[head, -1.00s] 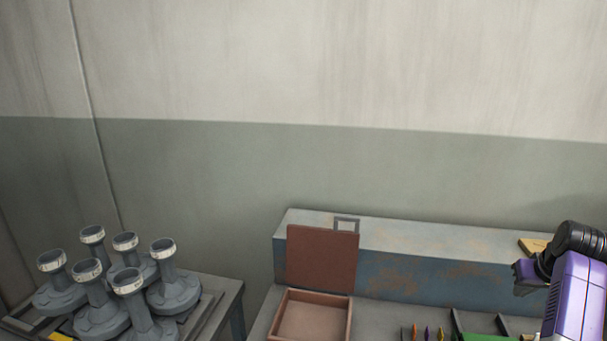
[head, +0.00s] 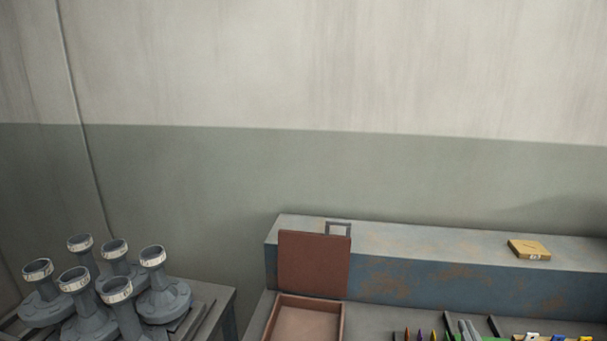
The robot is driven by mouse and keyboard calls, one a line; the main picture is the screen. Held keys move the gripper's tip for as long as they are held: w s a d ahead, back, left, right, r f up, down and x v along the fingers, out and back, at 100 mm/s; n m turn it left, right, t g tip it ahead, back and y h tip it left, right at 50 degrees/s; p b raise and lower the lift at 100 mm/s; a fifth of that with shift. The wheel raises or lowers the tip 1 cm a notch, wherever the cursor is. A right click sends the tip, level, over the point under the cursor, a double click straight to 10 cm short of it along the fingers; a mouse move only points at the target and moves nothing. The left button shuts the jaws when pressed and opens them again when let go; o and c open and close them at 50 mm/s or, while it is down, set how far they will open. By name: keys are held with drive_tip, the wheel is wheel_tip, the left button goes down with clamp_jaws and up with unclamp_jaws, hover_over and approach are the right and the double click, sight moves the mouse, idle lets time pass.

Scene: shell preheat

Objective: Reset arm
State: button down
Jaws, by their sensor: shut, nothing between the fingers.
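My arm and gripper are out of the head view now. The workbench (head: 376,319) shows at the bottom right with its raised blue-grey back ledge (head: 420,237). A reddish-brown box (head: 341,325) stands on the bench with its lid (head: 314,263) upright against the ledge. The box looks empty in the part that shows; its front is cut off by the frame edge.
Several grey flanged posts (head: 117,290) stand on a side table (head: 222,296) at the left. A yellow block (head: 529,249) lies on the ledge. Several pointed coloured tools (head: 434,335) stand at the bottom right. The wall above is bare.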

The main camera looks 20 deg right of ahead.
drive_tip(key=s+a+f+n+y, duration=0.1)
drive_tip(key=s+a+n+y, duration=0.3)
drive_tip(key=s+a, duration=2.3)
drive_tip(key=s+y, duration=0.1)
drive_tip(key=y, duration=0.4)
drive_tip(key=shift+s+a+f, duration=0.25)
drive_tip(key=shift+s+f, duration=0.05)
drive_tip(key=shift+f, duration=0.05)
